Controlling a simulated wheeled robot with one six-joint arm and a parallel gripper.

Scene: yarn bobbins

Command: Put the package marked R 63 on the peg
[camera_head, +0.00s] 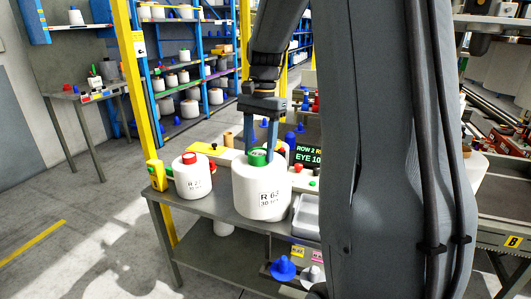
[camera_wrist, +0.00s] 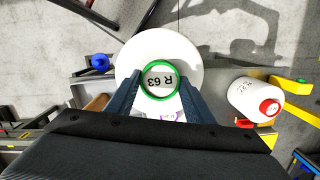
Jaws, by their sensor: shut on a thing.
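The R 63 package (camera_head: 262,199) is a large white bobbin with a green ring on top and "R 63" on its side. It is upright in the head view, at or just above the grey table (camera_head: 212,206); I cannot tell if it touches. My gripper (camera_head: 261,150) points down and is shut on its green-ringed top. In the wrist view, the R 63 package (camera_wrist: 190,63) shows from above, with my gripper's fingers (camera_wrist: 160,90) on either side of the green ring. No peg can be clearly made out in either view.
A smaller white bobbin with a red top (camera_head: 192,177) stands close on the left; it also shows in the wrist view (camera_wrist: 255,99). A dark sign (camera_head: 308,154) and a grey tray (camera_head: 306,214) are at the right.

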